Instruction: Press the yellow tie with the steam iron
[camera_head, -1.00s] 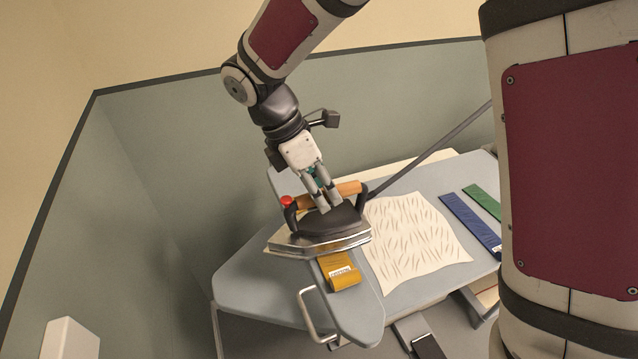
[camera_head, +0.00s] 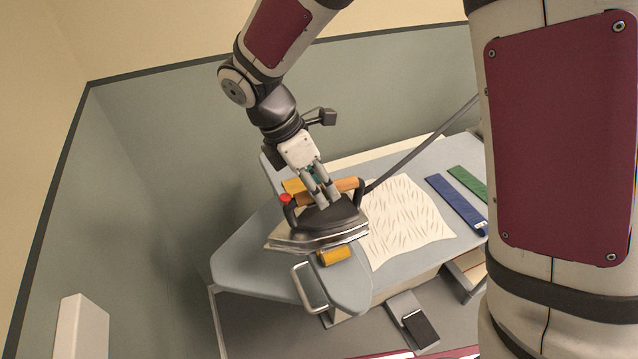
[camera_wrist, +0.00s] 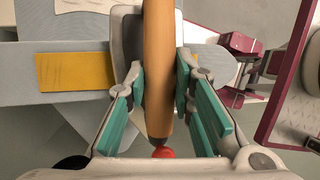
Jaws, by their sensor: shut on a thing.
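The steam iron (camera_head: 325,222) is dark with a metal sole, an orange handle and a red knob. My gripper (camera_head: 326,198) is shut on its handle, which also shows between the teal finger pads (camera_wrist: 157,70) in the wrist view. In the wrist view a flat stretch of the tie (camera_wrist: 75,70) shows left of the iron. I cannot tell whether the sole touches the cloth.
A cream patterned cloth (camera_head: 403,222) lies right of the iron. A blue tie (camera_head: 455,203) and a green tie (camera_head: 469,183) lie farther right. A grey metal loop (camera_head: 309,287) sticks out at the board's front edge. A grey cord runs from the iron's rear.

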